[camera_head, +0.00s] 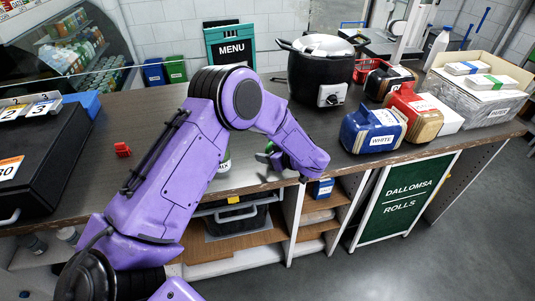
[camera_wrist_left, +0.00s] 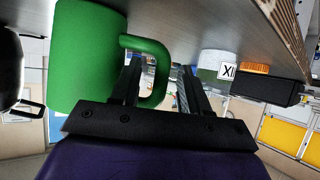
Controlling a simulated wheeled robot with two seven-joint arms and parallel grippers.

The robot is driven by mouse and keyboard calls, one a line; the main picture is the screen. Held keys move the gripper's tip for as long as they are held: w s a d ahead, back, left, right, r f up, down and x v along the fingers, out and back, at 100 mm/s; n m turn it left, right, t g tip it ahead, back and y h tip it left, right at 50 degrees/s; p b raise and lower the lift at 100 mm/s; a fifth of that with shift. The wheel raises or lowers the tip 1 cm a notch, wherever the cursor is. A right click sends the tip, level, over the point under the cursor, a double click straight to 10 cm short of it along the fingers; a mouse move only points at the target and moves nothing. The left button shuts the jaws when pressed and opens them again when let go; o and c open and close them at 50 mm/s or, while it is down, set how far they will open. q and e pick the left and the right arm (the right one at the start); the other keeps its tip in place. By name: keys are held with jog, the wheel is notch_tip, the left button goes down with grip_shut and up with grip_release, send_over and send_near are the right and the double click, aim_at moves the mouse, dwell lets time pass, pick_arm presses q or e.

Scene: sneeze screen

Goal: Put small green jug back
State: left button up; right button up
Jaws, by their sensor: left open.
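The small green jug (camera_wrist_left: 88,60) fills the upper left of the left wrist view, its handle (camera_wrist_left: 160,72) pointing right. My left gripper (camera_wrist_left: 160,85) is open, with one black finger at each side of the handle's outer bar. I cannot tell whether the fingers touch it. In the head view a bit of green, likely the jug (camera_head: 269,148), shows by my left gripper (camera_head: 272,160) near the counter's front edge. My purple left arm hides much of that area. My right gripper is not in view.
A labelled container (camera_head: 224,163) stands just left of my gripper, partly behind my arm. A black pot (camera_head: 310,75) stands behind, blue (camera_head: 372,130) and red (camera_head: 410,105) holders to the right. A small red object (camera_head: 122,149) lies left on the counter (camera_head: 150,110).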

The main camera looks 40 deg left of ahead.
pick_arm(q)
jog(key=b+v, duration=0.3)
jog(key=v, duration=0.9)
